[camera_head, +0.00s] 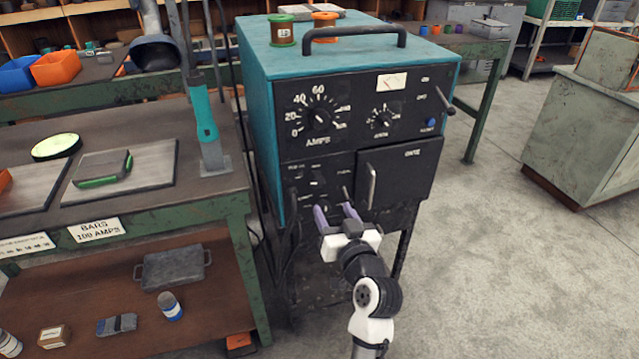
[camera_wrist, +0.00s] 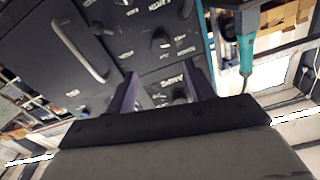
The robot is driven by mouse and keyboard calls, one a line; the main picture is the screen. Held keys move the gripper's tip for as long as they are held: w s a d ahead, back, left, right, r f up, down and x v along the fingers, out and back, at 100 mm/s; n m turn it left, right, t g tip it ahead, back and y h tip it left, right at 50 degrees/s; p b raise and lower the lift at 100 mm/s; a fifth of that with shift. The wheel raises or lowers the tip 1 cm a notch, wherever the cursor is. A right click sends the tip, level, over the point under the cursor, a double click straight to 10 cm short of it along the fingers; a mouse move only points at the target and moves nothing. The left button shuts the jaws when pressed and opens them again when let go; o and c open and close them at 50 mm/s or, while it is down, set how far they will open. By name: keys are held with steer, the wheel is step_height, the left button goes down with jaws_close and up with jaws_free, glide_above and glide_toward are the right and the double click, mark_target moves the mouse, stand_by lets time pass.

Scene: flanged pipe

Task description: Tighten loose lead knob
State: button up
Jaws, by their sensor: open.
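A teal and black welding machine (camera_head: 350,140) stands upright, its control face toward me. Its lower left panel carries a small dark knob (camera_head: 318,182) and a short lever (camera_head: 346,192). The wrist view shows the face upside down, with several small dark knobs, one of them (camera_wrist: 160,41) beyond my fingers. I cannot tell which is the loose lead knob. My gripper (camera_head: 333,206) is open, its purple fingers pointing at the lower part of the face. In the wrist view nothing is clearly held between the fingers (camera_wrist: 165,84). The fingers hide part of the panel's lower edge.
A grey door handle (camera_head: 372,187) sticks out right of the fingers; it also shows in the wrist view (camera_wrist: 79,50). Dark cables (camera_head: 291,240) hang at the machine's left. A green workbench (camera_head: 235,200) stands close on the left. The floor (camera_head: 490,260) at right is clear.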

mark_target(318, 182)
steer(key=p+x, duration=0.2)
steer(key=x, duration=0.8)
steer(key=shift+w+a, duration=0.1)
steer(key=shift+w, duration=0.15)
steer(key=c, duration=1)
steer(key=shift+o, duration=0.2)
